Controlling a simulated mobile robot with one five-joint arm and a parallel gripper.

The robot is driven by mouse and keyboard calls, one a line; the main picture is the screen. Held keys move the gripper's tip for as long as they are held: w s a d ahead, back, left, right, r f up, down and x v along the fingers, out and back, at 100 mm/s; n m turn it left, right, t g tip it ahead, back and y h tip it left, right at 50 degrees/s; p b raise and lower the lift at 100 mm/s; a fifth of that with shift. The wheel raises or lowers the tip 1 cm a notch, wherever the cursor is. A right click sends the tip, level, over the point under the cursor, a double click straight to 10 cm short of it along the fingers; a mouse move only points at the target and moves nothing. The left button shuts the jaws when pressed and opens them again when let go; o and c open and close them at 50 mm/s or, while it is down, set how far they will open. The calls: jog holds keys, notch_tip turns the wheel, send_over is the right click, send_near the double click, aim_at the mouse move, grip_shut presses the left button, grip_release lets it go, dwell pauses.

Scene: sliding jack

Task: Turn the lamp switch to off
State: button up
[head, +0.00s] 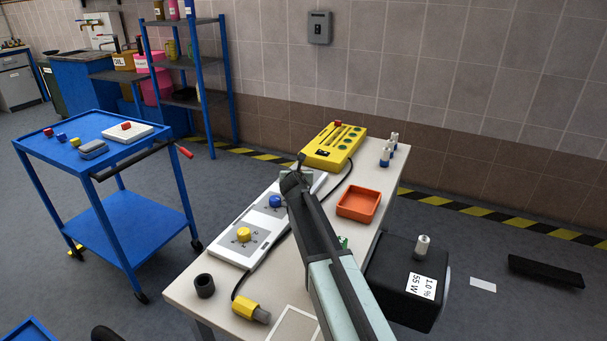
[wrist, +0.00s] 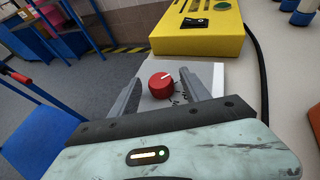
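A red round knob (wrist: 162,85) with a white pointer line sits on the far part of a white panel (wrist: 208,72). In the head view the panel (head: 225,253) lies on the table and also carries a yellow knob (head: 243,234) and a blue knob (head: 275,201). My gripper (wrist: 161,74) is open, with one finger on each side of the red knob; I cannot tell whether they touch it. In the head view my gripper (head: 300,165) hides the red knob. No lamp label is readable, so I cannot tell which control is the lamp switch.
A yellow box (head: 335,146) with a black switch stands just beyond the panel. An orange tray (head: 358,204) lies to the right, and white-and-blue cylinders (head: 386,153) stand behind it. A black cable runs beside the panel. A blue cart (head: 104,200) stands to the left.

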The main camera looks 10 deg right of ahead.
jog(key=p+v, duration=0.3)
jog(key=v, duration=0.4)
jog(key=shift+s+r, duration=0.1)
jog(key=shift+s, duration=0.05)
jog(key=shift+s+a+r, duration=0.1)
jog(key=shift+s, duration=0.2)
